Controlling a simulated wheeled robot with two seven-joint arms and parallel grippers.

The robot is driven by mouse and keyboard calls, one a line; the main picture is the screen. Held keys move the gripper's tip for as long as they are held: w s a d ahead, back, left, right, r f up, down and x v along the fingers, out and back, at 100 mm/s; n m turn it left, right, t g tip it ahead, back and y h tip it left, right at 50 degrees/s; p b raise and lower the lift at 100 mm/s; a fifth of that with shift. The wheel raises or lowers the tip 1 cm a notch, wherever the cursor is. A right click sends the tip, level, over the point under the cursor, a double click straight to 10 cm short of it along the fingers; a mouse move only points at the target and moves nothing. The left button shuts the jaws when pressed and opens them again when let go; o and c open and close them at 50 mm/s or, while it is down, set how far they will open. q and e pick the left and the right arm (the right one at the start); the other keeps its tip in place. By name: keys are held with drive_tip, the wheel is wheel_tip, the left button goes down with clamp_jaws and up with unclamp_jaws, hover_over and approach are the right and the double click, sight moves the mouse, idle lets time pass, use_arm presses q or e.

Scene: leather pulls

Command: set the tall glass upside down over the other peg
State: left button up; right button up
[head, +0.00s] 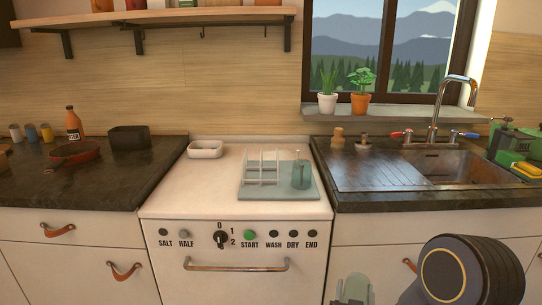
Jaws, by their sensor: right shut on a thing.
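A grey-blue drying mat (282,193) lies on the white dishwasher top, with a white slotted rack on its left part. My right gripper (352,289) is low at the bottom edge, in front of the dishwasher and well below the mat. It is shut on a pale, greenish see-through thing, which looks like the tall glass; the frame edge cuts it off. I cannot tell which way up it is. My left gripper is out of view.
A small white dish (205,149) sits at the back left of the dishwasher top (190,185). The sink (445,165) and tall tap are to the right. A red pan (72,153) and a dark box (130,137) are on the left counter. The dishwasher top's front left is clear.

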wheel_tip(320, 180, up, 17)
drive_tip(key=p, duration=1.5)
drive_tip(key=shift+d, duration=0.1)
